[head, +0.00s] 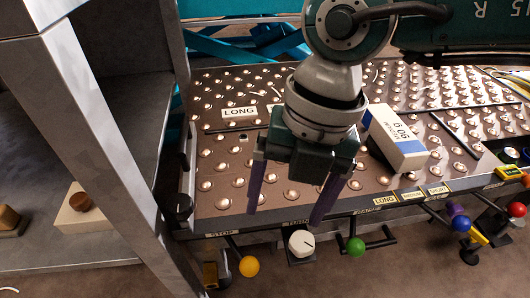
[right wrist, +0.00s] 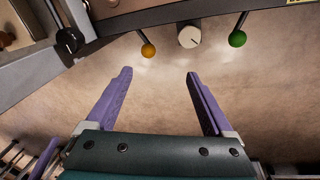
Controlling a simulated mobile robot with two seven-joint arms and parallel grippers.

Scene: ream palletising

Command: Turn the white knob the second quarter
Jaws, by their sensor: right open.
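The white knob (head: 301,243) sits on the front edge of the ball-top table, under a label that reads "TURN" and is partly covered. A dark pointer line shows on its face. It also shows in the right wrist view (right wrist: 190,37), beyond the fingertips and between them from side to side. My right gripper (head: 284,216) is open and empty, with its purple fingers pointing down just above and behind the knob in the head view. In the right wrist view (right wrist: 158,72) the fingers are wide apart and do not touch the knob. My left gripper is not in view.
A yellow ball lever (head: 249,266) stands left of the knob and a green ball lever (head: 356,245) right of it. A white ream (head: 398,138) lies on the ball-top table (head: 215,180). Blue and red ball levers are further right. A grey post (head: 95,130) stands at left.

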